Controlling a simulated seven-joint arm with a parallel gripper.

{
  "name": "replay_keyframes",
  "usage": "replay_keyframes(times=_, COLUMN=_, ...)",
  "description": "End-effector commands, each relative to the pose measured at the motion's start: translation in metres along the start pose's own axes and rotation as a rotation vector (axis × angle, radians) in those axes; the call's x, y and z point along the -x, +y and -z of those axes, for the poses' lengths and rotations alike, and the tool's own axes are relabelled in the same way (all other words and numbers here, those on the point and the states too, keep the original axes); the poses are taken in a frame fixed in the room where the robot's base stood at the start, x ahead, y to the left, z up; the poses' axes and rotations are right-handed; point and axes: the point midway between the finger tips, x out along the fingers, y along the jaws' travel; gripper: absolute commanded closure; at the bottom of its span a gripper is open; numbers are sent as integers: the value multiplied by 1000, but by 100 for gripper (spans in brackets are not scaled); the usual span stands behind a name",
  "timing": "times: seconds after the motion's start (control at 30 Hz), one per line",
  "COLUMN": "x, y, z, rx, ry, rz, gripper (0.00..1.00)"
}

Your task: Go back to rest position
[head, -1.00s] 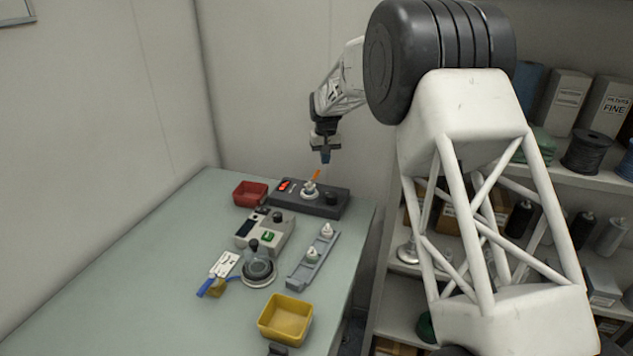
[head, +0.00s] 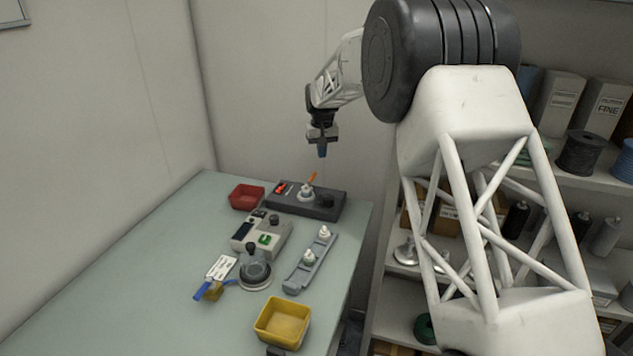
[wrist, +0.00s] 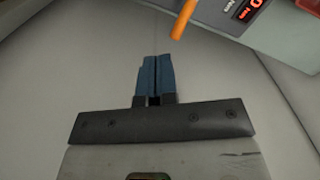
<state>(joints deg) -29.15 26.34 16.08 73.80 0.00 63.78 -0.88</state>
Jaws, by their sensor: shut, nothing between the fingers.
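My gripper (head: 322,151) hangs in the air above the dark station with a red display (head: 322,205) at the far end of the bench. Its blue fingers point down. In the wrist view the blue fingers (wrist: 155,75) are pressed together with nothing between them. Below the gripper, a small white part with an orange stick (head: 311,181) stands on the dark station, clear of the fingers. The orange stick also shows in the wrist view (wrist: 184,20).
A red bin (head: 247,197), a grey device with a green button (head: 262,232), a grey rack with white-topped parts (head: 310,262), a round dark-knobbed fixture (head: 255,272) and a yellow bin (head: 282,322) stand on the bench. Shelves (head: 590,178) stand at right. The bench's left side (head: 130,290) is clear.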

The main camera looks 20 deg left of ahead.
Motion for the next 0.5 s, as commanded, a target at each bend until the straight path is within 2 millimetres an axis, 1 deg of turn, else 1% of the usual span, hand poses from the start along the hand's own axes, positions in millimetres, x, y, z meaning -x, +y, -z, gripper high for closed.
replay_keyframes(times=0.27, x=4, y=0, z=-2, rx=-5, ry=4, rz=4, gripper=100)
replay_keyframes(times=0.37, x=10, y=0, z=-5, rx=-17, ry=13, rz=12, gripper=100)
replay_keyframes(times=0.5, x=28, y=-1, z=-14, rx=-49, ry=34, rz=34, gripper=100)
